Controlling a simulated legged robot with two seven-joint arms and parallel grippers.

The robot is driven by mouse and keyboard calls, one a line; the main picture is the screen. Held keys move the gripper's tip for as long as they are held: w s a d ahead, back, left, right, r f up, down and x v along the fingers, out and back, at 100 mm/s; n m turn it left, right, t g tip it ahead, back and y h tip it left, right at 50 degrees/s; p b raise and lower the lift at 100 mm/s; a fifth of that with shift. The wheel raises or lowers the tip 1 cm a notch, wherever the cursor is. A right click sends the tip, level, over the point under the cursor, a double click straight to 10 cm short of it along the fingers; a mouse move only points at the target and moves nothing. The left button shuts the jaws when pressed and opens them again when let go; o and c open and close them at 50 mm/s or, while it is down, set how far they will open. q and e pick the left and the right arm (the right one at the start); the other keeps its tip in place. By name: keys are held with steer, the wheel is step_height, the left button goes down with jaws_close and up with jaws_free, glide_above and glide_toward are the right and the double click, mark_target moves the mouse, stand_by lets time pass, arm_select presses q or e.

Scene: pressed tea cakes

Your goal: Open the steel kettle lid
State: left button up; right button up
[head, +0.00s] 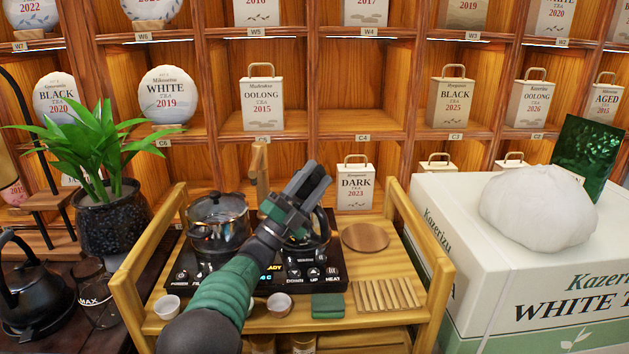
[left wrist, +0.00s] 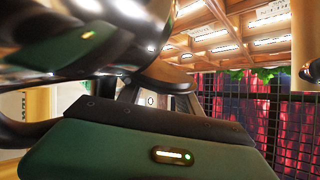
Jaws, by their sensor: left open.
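The steel kettle (head: 325,238) stands on the right half of the black cooktop in the head view. My arm and left gripper hide most of it, including its lid; part of its dark handle and side shows. My left gripper (head: 308,180) is open and appears over or in front of the kettle. I cannot tell whether it touches it. In the left wrist view a green gripper part (left wrist: 150,150) fills the bottom. A shiny, dark curved surface (left wrist: 130,35), possibly the kettle, is close at the upper left. My right gripper is not in view.
A steel pot with a glass lid (head: 218,222) stands left of the kettle. A round wooden board (head: 365,237), a slatted wooden rack (head: 387,295) and a green cloth (head: 327,305) lie nearby. The wooden cart's raised side rails (head: 420,235) flank them. Small cups sit in front.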

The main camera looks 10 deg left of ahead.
mark_target(314, 174)
arm_select(q)
steer(key=shift+r, duration=0.45)
step_height(314, 174, up, 3)
steer(key=shift+s+p, duration=0.1)
steer(key=shift+p, duration=0.75)
steer(key=s+d+p, duration=0.1)
steer(key=s+d, duration=0.2)
steer(key=s, duration=1.2)
steer(key=shift+s+d+r, duration=0.15)
steer(key=shift+s+r, duration=0.05)
steer(key=shift+r, duration=0.25)
